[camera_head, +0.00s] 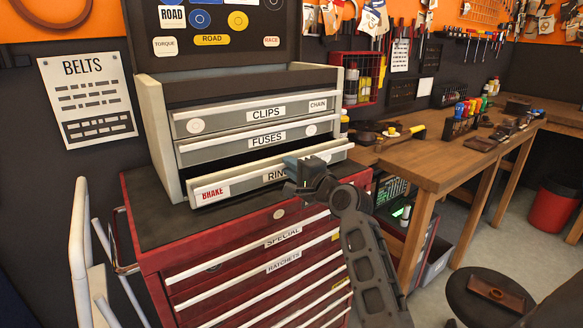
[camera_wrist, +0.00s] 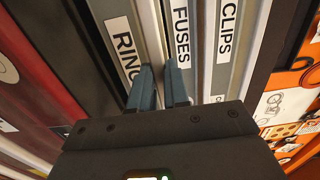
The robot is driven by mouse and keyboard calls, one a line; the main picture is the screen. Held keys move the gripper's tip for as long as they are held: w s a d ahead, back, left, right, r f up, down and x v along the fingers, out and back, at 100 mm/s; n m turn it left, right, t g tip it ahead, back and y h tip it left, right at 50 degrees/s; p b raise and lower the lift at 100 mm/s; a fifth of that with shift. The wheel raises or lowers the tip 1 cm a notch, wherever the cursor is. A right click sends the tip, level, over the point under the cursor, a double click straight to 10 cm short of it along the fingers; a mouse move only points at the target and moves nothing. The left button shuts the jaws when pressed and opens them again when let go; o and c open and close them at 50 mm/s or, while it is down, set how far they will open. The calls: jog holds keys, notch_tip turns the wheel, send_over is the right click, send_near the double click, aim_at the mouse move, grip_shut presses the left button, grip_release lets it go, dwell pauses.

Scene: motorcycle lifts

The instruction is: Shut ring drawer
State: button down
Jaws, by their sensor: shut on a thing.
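The ring drawer (camera_head: 248,182) is the lowest drawer of the grey upper chest and stands pulled out, with a dark gap above its front. Its label begins "RIN"; my gripper hides the rest in the head view. A "BRAKE" sticker is at its left end. My gripper (camera_head: 298,166) is at the right half of the drawer front. In the wrist view, the two blue fingers of my gripper (camera_wrist: 159,75) are shut on the top edge of the ring drawer (camera_wrist: 150,35), beside the "RING" label.
The fuses drawer (camera_head: 240,141) and clips drawer (camera_head: 236,117) above look shut. The red cabinet (camera_head: 147,262) below carries the chest. A wooden workbench (camera_head: 440,164) with tools stands to the right, and a dark stool (camera_head: 470,305) is at the lower right.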

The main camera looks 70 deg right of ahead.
aim_at(276, 157)
jog(key=x, duration=0.7)
jog(key=shift+w+d, duration=0.15)
jog(key=shift+w, duration=0.15)
jog(key=c, duration=1.1)
grip_release()
jog(key=b+v, duration=0.1)
jog(key=v, duration=0.6)
jog(key=shift+s, duration=0.35)
